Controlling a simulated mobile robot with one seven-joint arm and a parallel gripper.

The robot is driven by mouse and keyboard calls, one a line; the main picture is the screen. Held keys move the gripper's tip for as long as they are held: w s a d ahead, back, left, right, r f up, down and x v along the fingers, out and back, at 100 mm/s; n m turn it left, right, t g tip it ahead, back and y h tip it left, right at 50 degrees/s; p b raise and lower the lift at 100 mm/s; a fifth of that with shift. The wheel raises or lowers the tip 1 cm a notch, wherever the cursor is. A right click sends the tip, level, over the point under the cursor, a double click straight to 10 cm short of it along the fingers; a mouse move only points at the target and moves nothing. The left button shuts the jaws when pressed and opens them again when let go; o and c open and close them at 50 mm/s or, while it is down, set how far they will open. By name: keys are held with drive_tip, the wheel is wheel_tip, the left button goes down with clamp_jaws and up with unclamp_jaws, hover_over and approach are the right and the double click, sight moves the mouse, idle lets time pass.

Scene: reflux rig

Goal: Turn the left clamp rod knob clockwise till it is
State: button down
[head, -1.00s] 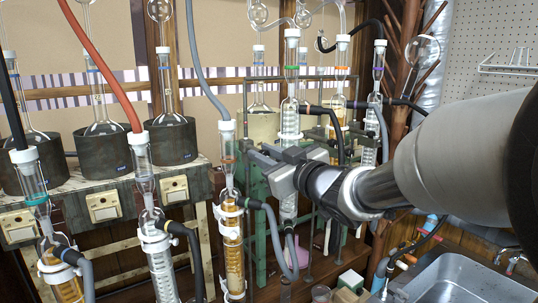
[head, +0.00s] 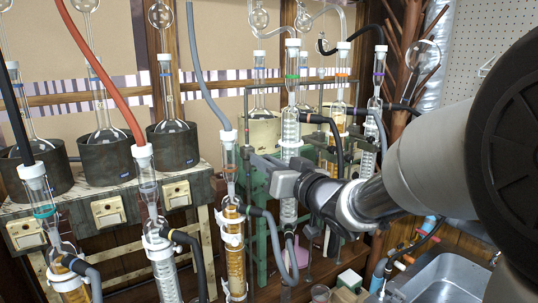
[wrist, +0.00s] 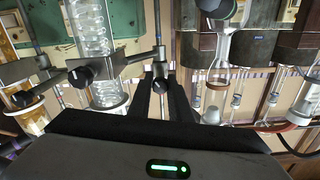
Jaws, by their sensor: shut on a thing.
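In the wrist view, the two dark fingers of my gripper (wrist: 161,82) close from both sides on a small dark clamp knob (wrist: 160,87). The knob sits on a metal clamp on a thin upright rod (wrist: 158,30). In the head view, my gripper (head: 256,162) reaches in from the right to the rod beside the green frame; the knob is hidden there. The knob's turn angle and tightness cannot be told.
Another black clamp knob (wrist: 80,76) is left of my fingers, by a coiled glass condenser (wrist: 90,30). In the head view, glass columns with hoses, such as the amber one (head: 235,255), stand close by. A metal sink (head: 445,275) is at lower right.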

drive_tip(key=m+p, duration=0.2)
drive_tip(key=m, duration=0.2)
drive_tip(key=shift+r+m+p, duration=0.15)
drive_tip(key=shift+m+p, duration=0.15)
drive_tip(key=shift+p, duration=0.05)
drive_tip(key=shift+m+p, duration=0.8)
drive_tip(key=shift+m, duration=0.5)
drive_tip(key=c, duration=1.6)
unclamp_jaws()
drive_tip(key=shift+s+d, duration=0.1)
drive_tip(key=shift+d, duration=0.05)
drive_tip(key=b+v, duration=0.6)
drive_tip(key=v, duration=1.1)
drive_tip(key=shift+d, duration=0.1)
